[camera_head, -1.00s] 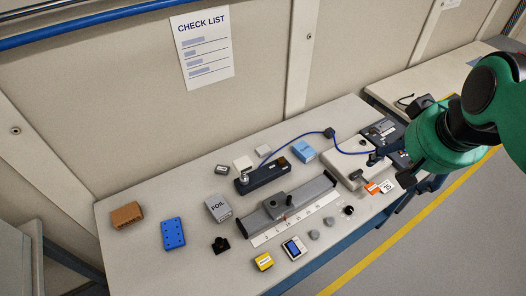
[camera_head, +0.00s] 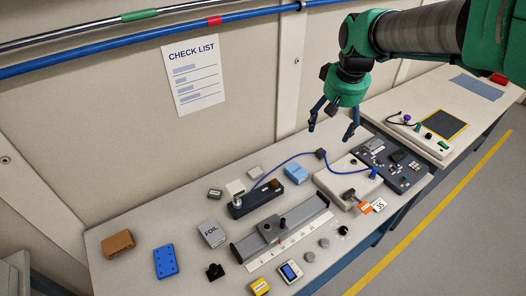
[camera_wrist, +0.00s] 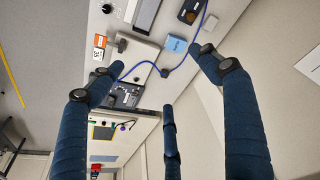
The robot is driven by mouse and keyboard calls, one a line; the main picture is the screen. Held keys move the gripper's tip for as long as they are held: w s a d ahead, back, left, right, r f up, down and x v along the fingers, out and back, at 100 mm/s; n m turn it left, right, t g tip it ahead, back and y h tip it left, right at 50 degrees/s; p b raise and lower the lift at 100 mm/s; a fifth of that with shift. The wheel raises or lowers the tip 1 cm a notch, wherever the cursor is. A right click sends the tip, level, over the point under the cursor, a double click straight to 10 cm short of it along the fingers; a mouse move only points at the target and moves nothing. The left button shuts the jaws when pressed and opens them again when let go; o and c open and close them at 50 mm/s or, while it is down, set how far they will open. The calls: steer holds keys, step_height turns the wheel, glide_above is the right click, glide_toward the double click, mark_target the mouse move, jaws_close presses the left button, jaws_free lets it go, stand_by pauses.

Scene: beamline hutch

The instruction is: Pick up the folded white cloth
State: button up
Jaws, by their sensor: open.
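My gripper (camera_head: 332,131) is open and empty, fingers pointing down, above the back of the bench.
The wall rises behind.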

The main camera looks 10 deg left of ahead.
steer(key=w+a+f+n, duration=0.1)
steer(key=w+a+f, duration=0.4)
steer(key=w+a, duration=0.15)
steer(key=n+g+p, duration=0.1)
steer(key=n+g, duration=0.2)
steer(key=n, duration=0.1)
glide_above(255, 172)
step_height(255, 172, down, 29)
steer(key=shift+s+h, duration=0.1)
steer(key=shift+h, duration=0.2)
steer(key=shift+f, duration=0.15)
step_height(255, 172, down, 8)
steer(key=shift+r+b, duration=0.1)
steer(key=shift+b, duration=0.2)
steer(key=shift+f, duration=0.25)
steer(key=shift+f, duration=0.1)
